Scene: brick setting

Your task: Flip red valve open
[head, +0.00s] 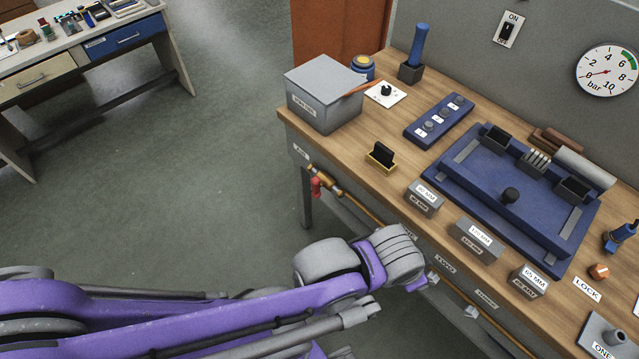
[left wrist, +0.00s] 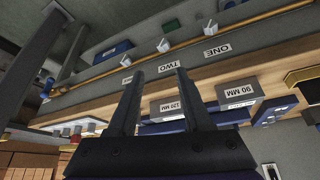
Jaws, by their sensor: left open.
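The red valve handle (head: 316,187) hangs down from a brass fitting (head: 322,176) on a copper pipe, under the front left corner of the workbench in the head view. It does not show clearly in the left wrist view. My left gripper (left wrist: 160,74) is open and empty, its two dark fingers apart, facing the bench's front edge near the TWO label (left wrist: 174,66). In the head view my left wrist covers the gripper's fingers; it is right of the red valve and apart from it. My right gripper is not in view.
The copper pipe (head: 365,210) runs along the bench front with white taps (head: 471,311). The wooden bench top (head: 330,140) holds a grey box (head: 323,95), labelled blocks and a blue fixture (head: 510,205). A pressure gauge (head: 606,71) hangs behind.

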